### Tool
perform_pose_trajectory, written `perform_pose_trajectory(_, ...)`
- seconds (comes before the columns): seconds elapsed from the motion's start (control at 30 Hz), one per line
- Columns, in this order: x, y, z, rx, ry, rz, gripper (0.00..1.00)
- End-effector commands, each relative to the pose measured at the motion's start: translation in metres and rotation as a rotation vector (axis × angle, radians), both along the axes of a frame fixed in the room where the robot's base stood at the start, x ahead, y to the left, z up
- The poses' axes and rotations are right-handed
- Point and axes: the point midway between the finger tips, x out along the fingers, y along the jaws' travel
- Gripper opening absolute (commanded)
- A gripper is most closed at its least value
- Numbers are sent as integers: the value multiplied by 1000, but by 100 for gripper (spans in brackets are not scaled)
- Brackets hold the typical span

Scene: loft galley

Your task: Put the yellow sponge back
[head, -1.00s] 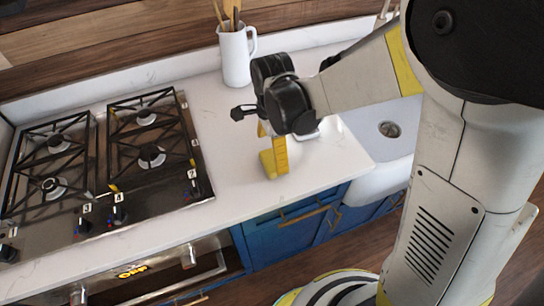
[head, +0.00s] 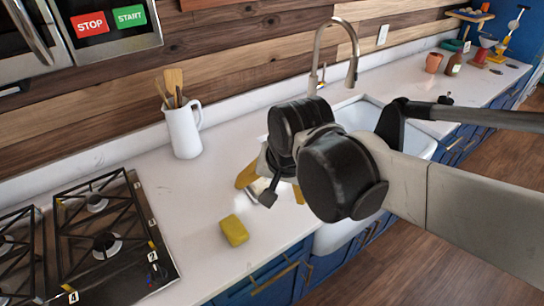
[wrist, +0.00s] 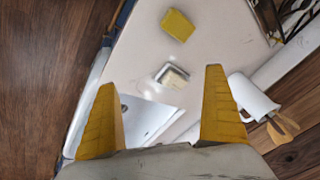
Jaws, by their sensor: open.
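The yellow sponge (head: 234,231) lies on the white counter, right of the stove and near the front edge. In the wrist view the sponge (wrist: 179,25) is at the top, beyond my fingertips and apart from them. My gripper (head: 272,186) is over the counter, right of and behind the sponge in the head view. Its two yellow fingers are spread with nothing between them in the wrist view (wrist: 160,85). A small pale dish or holder (wrist: 172,75) sits on the counter by the sink; it looks empty. In the head view my gripper mostly hides it.
A white jug with wooden utensils (head: 184,130) stands near the back wall. The gas stove (head: 100,235) is at left. The sink (head: 358,116) with a tall faucet (head: 350,68) is at right, partly behind my arm. The counter between stove and sponge is clear.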

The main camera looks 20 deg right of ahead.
Motion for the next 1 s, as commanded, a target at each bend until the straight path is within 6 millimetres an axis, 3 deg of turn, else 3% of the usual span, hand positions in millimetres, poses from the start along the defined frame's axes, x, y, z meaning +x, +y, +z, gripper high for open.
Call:
perform_pose_trajectory(0.1,-25,-23,8,-103,-116,187,100)
perform_pose_trajectory(0.3,-45,-41,12,-248,-228,387,100)
perform_pose_trajectory(0.7,-47,-44,12,-286,-249,433,100)
perform_pose_trajectory(0.77,-47,-44,7,-285,-249,432,100)
perform_pose_trajectory(1.0,-47,-44,-37,-285,-248,432,100)
